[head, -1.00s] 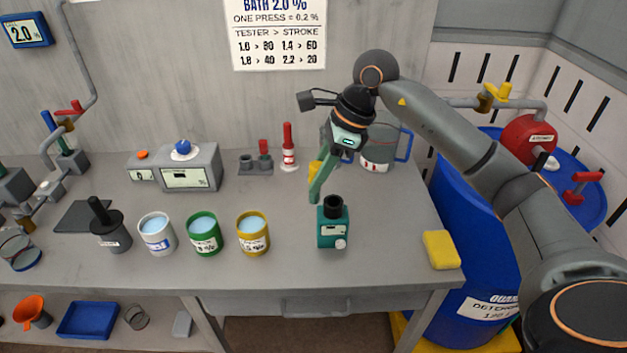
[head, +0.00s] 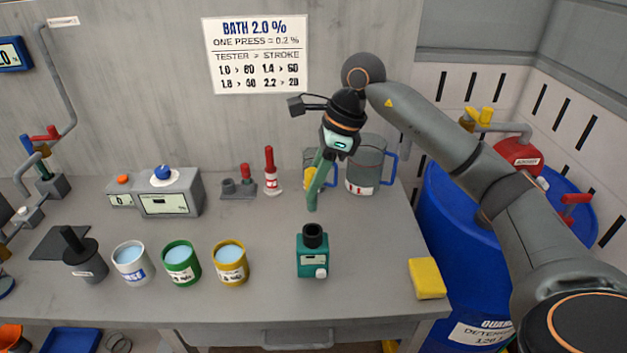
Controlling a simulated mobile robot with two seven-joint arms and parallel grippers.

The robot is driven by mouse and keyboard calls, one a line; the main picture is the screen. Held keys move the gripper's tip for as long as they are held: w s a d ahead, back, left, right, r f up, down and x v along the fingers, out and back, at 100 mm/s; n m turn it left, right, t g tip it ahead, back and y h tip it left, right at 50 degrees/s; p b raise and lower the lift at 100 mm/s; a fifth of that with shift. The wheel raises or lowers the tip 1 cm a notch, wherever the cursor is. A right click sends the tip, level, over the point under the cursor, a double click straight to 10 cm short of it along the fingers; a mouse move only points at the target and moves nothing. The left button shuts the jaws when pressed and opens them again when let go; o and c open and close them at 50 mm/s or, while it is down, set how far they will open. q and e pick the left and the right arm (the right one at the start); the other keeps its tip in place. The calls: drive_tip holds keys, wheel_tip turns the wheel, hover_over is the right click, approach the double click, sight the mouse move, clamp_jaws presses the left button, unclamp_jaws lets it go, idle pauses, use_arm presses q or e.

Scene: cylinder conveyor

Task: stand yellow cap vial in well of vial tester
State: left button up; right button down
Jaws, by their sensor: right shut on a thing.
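The vial tester (head: 311,262) is a small teal box with a black round well (head: 313,236) on top, standing on the bench at centre right. My right gripper (head: 312,207) comes down from above with green fingers, tips apart from the well and just above it in the picture. My left gripper is not in view.
White, green and yellow cups (head: 231,265) stand left of the tester. A yellow sponge (head: 427,279) lies right. The bench around the tester is clear.

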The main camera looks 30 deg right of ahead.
drive_tip(key=shift+f+b, duration=1.75)
drive_tip(key=shift+f, duration=0.6)
drive_tip(key=shift+f+b, duration=1.6)
drive_tip(key=shift+f, duration=0.6)
drive_tip(key=shift+f, duration=0.1)
drive_tip(key=c, duration=0.6)
unclamp_jaws()
drive_tip(key=shift+o, duration=0.2)
drive_tip(key=v, duration=1.2)
drive_tip(key=shift+r, duration=0.3)
